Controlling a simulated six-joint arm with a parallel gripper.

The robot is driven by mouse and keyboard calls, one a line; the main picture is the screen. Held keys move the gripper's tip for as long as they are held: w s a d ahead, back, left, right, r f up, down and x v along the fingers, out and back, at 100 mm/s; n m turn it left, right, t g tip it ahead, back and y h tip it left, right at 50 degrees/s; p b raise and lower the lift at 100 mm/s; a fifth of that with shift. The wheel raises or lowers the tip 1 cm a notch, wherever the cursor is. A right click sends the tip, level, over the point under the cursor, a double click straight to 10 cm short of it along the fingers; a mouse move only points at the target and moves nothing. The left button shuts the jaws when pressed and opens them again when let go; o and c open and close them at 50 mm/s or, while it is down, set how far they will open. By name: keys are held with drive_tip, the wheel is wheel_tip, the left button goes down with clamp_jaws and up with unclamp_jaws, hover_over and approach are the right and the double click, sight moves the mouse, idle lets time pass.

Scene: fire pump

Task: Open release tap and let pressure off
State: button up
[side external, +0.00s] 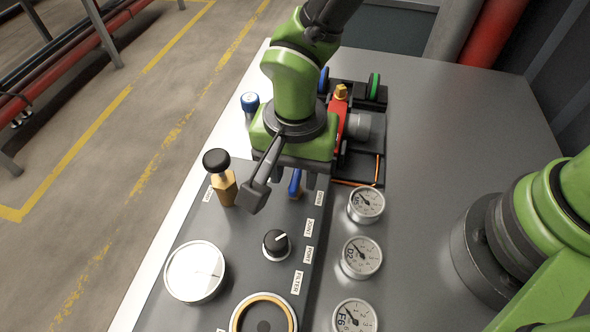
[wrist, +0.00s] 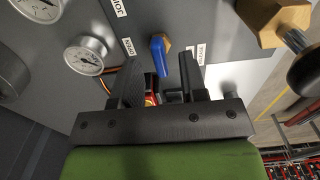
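The release tap appears to be the small blue lever on a brass fitting in the panel. In the wrist view the blue lever (wrist: 158,56) lies between two printed labels, the left one reading OPEN. In the side view part of the blue lever (side external: 295,183) shows just below my gripper (side external: 290,174). My gripper also shows in the wrist view (wrist: 161,72), with its dark fingers apart, one on each side of the lever. Neither finger visibly touches it. I cannot tell how far the fingertips are above the panel.
A brass valve with a black knob (side external: 217,162) stands close left of my gripper. A black dial (side external: 277,243) and a large white gauge (side external: 195,271) are nearer the camera. Small gauges (side external: 361,257) line the right. A red pump part (side external: 338,112) sits behind.

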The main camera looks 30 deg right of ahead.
drive_tip(key=shift+f, duration=0.65)
clamp_jaws()
